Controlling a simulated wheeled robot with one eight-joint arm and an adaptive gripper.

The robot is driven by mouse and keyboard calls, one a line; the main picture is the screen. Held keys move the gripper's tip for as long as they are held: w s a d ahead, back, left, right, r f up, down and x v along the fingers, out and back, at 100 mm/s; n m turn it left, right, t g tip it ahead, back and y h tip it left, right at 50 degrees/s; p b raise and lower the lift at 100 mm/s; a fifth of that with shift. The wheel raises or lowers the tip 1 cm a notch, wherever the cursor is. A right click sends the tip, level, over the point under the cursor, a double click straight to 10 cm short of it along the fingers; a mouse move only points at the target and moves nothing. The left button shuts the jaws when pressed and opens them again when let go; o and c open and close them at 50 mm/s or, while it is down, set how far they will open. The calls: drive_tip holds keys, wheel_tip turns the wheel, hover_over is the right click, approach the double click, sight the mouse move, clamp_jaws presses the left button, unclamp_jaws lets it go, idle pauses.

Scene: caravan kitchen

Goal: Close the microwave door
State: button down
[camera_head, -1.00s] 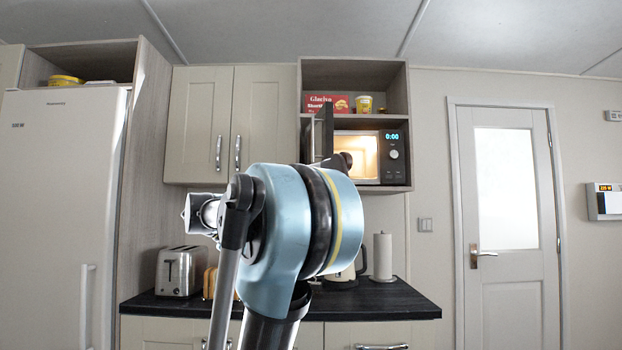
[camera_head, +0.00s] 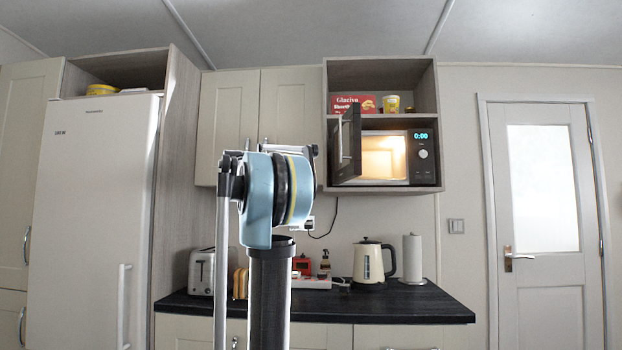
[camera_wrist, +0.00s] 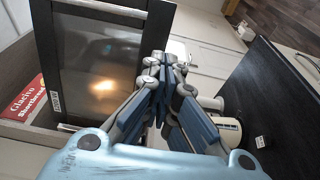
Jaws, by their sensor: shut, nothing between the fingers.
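The microwave (camera_head: 424,160) sits in an open wall cabinet, its lit inside showing. Its dark door (camera_head: 347,145), hinged on the left, stands open towards me, with an upright bar handle. In the wrist view the door (camera_wrist: 98,60) fills the upper left as a dark panel with a glowing window, and its metal handle (camera_wrist: 105,8) runs along the top. My gripper (camera_wrist: 162,58) is shut and empty, its fingertips beside the door's edge in that picture. I cannot tell whether they touch it. In the head view my arm hides the gripper's fingers.
A kettle (camera_head: 372,263), paper towel roll (camera_head: 413,258) and toaster (camera_head: 203,272) stand on the dark counter (camera_head: 420,302) below. A tall fridge (camera_head: 95,200) stands left.

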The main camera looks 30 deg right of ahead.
sight(349, 174)
drive_tip(key=x, duration=1.2)
drive_tip(key=shift+a, duration=0.1)
